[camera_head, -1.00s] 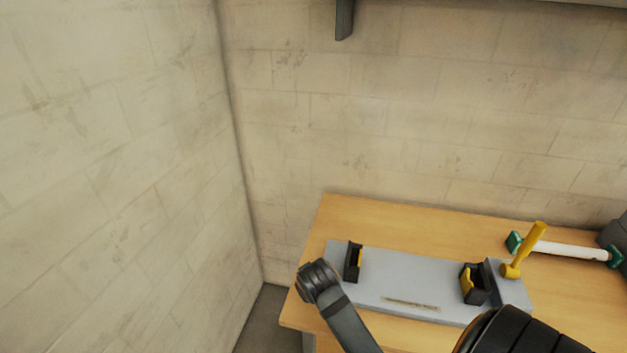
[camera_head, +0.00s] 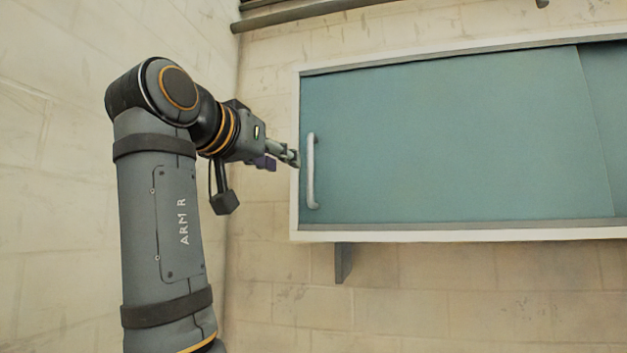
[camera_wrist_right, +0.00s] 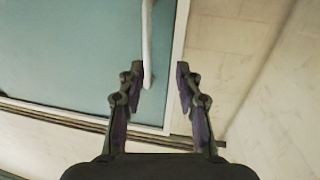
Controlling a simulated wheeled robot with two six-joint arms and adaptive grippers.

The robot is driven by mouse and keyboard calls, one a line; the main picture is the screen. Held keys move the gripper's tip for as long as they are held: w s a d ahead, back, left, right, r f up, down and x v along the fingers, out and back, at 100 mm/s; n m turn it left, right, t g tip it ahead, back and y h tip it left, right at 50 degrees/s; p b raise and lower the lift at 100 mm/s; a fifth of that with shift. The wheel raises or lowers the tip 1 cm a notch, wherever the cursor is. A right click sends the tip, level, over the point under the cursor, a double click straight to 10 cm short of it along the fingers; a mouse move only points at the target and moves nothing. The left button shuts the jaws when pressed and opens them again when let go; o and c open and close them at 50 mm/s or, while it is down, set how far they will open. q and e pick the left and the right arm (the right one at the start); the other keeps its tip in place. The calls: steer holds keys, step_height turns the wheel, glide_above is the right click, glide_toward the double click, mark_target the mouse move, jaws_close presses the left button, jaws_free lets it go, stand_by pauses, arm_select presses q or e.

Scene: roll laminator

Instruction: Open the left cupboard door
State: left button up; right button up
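The left cupboard door (camera_head: 450,140) is a teal panel in a white-framed wall cupboard, and it is shut against the left side of the frame. Its white vertical bar handle (camera_head: 311,172) is near the door's left edge. My right gripper (camera_head: 292,158) is just left of the handle. In the right wrist view my right gripper (camera_wrist_right: 158,85) is open, its fingers apart. The handle (camera_wrist_right: 148,45) shows there with its end beside the left finger, between the two fingertips in the picture. I cannot tell whether they touch. My left gripper is not in view.
The teal right door (camera_head: 608,110) shows at the right edge of the cupboard. A dark bracket (camera_head: 343,262) is below the cupboard, and pipes (camera_head: 300,12) run above it. A bare wall (camera_head: 60,200) stands close on the left.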

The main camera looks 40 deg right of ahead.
mark_target(309, 156)
step_height(309, 156, up, 3)
steer(key=s, duration=0.3)
steer(key=shift+m+h, duration=0.4)
steer(key=p+x, duration=0.2)
steer(key=x, duration=0.3)
steer(key=p+x, duration=0.3)
steer(key=x, duration=0.2)
steer(key=shift+w+a+f+p, duration=0.15)
steer(key=shift+w+f+p, duration=0.05)
steer(key=shift+w+p, duration=0.15)
steer(key=shift+w+d+f, duration=0.15)
steer(key=shift+w+d, duration=0.1)
steer(key=shift+d, duration=0.05)
steer(key=shift+a, duration=0.15)
steer(key=shift+s, duration=0.1)
steer(key=shift+c, duration=0.6)
jaws_close()
